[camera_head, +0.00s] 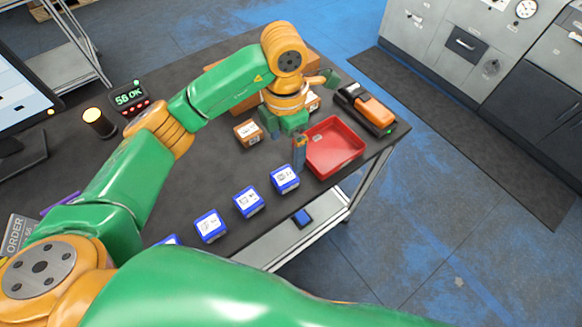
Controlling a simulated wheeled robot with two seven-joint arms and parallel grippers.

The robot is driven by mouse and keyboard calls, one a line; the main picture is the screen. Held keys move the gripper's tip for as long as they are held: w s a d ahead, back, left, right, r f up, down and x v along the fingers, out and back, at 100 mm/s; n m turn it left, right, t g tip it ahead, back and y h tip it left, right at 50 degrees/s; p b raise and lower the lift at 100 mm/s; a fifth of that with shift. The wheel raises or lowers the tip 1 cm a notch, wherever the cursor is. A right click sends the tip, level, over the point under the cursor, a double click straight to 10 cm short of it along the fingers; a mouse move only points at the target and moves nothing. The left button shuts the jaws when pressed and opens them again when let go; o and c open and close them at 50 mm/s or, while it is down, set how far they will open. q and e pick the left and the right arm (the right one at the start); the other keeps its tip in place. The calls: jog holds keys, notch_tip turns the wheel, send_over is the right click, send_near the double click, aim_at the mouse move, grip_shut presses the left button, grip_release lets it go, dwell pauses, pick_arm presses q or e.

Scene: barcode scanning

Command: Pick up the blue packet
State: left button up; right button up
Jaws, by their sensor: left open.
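Several blue packets with white labels lie in a slanting row along the near side of the dark table: one nearest the tray (285,179), one beside it (248,202), one further left (210,226), and another partly hidden by my arm (170,240). My left gripper (286,145) points down over the table, open and apart from the packets, with nothing seen between its fingers. It is above and behind the packet nearest the tray, at the tray's left side. My right gripper is out of view.
A red tray (347,165) sits right of my left gripper. A small brown box (248,133) is to its left. An orange and black device (370,110) lies at the table's right end. A lit display (129,98) and monitor (22,90) stand left. A blue item (303,217) is on the lower shelf.

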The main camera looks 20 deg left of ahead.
aim_at(284, 176)
pick_arm(q)
jog(key=s+f+b, duration=0.1)
jog(key=f, duration=0.1)
jog(key=s+f+b, duration=0.1)
jog(key=b, duration=0.1)
jog(key=shift+f, duration=0.35)
jog(key=shift+w+f, duration=0.1)
jog(key=shift+f, duration=0.15)
jog(key=f, duration=0.2)
jog(key=f+p, duration=0.1)
jog(key=f, duration=0.3)
jog(key=shift+w+a+f+p, duration=0.15)
jog(key=shift+w+a+p, duration=0.1)
jog(key=shift+w+p, duration=0.15)
jog(key=shift+f, duration=0.15)
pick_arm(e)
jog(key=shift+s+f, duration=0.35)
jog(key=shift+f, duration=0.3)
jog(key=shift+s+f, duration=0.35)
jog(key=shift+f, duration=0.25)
pick_arm(q)
jog(key=shift+w, duration=0.1)
jog(key=c, duration=1.5)
jog(key=shift+c, duration=0.2)
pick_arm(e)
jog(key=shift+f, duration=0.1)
